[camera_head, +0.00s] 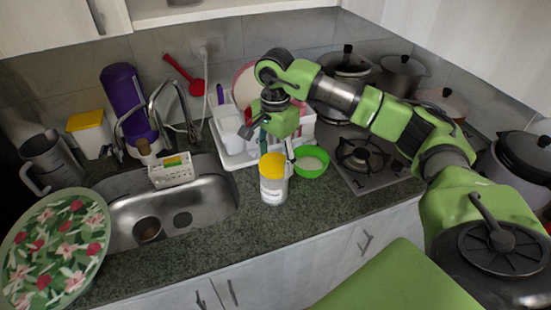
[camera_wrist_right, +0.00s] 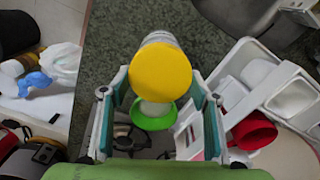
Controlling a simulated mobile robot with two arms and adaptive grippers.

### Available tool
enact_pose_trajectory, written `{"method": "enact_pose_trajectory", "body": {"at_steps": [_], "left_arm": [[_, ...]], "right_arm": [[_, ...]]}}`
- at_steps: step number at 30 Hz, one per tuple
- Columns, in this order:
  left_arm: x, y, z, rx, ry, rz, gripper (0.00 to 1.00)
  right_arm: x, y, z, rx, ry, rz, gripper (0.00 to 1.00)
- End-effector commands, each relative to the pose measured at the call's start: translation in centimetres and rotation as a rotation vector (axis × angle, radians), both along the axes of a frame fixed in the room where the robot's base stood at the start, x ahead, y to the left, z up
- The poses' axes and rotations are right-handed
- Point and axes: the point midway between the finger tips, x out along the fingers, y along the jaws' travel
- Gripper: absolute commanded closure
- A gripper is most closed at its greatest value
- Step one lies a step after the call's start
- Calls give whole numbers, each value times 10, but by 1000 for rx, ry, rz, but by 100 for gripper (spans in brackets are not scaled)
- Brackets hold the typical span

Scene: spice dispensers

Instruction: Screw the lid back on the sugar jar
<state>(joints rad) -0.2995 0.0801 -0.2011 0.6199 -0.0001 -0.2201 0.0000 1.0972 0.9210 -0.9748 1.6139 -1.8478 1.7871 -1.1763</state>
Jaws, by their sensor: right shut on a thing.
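The sugar jar (camera_head: 273,191) is a clear jar with a white label, standing upright on the counter in the head view. Its yellow lid (camera_head: 272,166) sits on top of the jar; whether the thread is engaged cannot be told. My right gripper (camera_head: 276,150) comes down from above and is shut on the lid. In the right wrist view the lid (camera_wrist_right: 160,72) lies between the fingers of the right gripper, with the jar body (camera_wrist_right: 160,38) partly showing behind it. My left gripper is not in view.
A green bowl (camera_head: 311,161) stands just right of the jar. A dish rack (camera_head: 237,148) is behind it, a gas stove (camera_head: 366,163) to the right, and a sink (camera_head: 199,203) to the left. A floral plate (camera_head: 55,251) is at far left. The counter in front of the jar is clear.

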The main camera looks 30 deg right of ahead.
Motion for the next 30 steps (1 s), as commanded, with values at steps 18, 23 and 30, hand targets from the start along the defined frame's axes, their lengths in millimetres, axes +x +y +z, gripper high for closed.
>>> {"method": "enact_pose_trajectory", "body": {"at_steps": [18, 23, 30], "left_arm": [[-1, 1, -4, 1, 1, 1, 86], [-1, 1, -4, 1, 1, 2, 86], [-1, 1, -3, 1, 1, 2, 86]], "right_arm": [[0, 0, -5, 0, 0, -45, 67], [-1, 0, -6, 0, 1, -247, 67], [-3, 0, -6, 0, 0, -578, 67]]}}
